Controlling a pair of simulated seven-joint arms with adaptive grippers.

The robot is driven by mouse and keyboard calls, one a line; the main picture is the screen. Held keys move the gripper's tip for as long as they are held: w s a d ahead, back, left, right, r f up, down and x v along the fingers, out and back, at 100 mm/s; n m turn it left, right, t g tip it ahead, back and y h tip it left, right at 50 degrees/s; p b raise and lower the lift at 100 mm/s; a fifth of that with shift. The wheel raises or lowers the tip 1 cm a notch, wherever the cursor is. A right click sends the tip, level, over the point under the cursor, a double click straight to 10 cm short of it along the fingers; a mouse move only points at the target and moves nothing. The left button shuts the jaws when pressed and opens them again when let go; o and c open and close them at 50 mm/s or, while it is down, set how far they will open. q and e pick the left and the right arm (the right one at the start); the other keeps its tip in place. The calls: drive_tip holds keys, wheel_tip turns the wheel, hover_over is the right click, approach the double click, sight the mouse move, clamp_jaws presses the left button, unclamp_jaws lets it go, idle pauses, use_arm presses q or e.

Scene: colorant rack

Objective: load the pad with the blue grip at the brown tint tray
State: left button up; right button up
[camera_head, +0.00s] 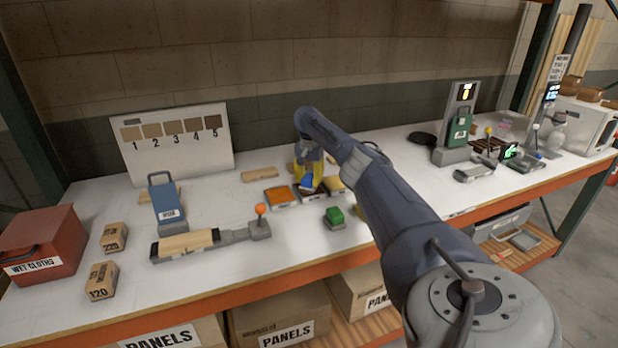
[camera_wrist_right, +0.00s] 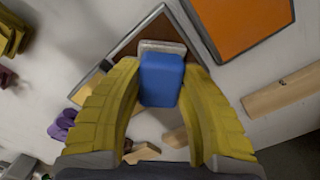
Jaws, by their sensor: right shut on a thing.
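The pad's blue grip (camera_wrist_right: 162,80) is between the yellow fingers of my right gripper (camera_wrist_right: 161,68), which is shut on it. The pad's pale edge (camera_wrist_right: 162,46) shows just beyond the grip. The brown tint tray (camera_wrist_right: 136,46) lies under the pad, partly hidden by it and the fingers. I cannot tell whether the pad touches the tint. In the head view my right gripper (camera_head: 308,172) points down over the brown tray (camera_head: 314,196), with the blue grip (camera_head: 307,182) low between the fingers. My left gripper is not in view.
An orange tray (camera_head: 281,196) sits close left of the brown one, and a yellow tray (camera_head: 337,186) close right. A green-gripped pad (camera_head: 334,216) stands in front. A clamp fixture with a wood strip (camera_head: 188,243) lies front left. A wet-cloths box (camera_head: 42,243) is far left.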

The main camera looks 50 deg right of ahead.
sight(308, 176)
idle(0.5)
drive_tip(key=shift+r, duration=3.5)
drive_tip(key=shift+r, duration=0.1)
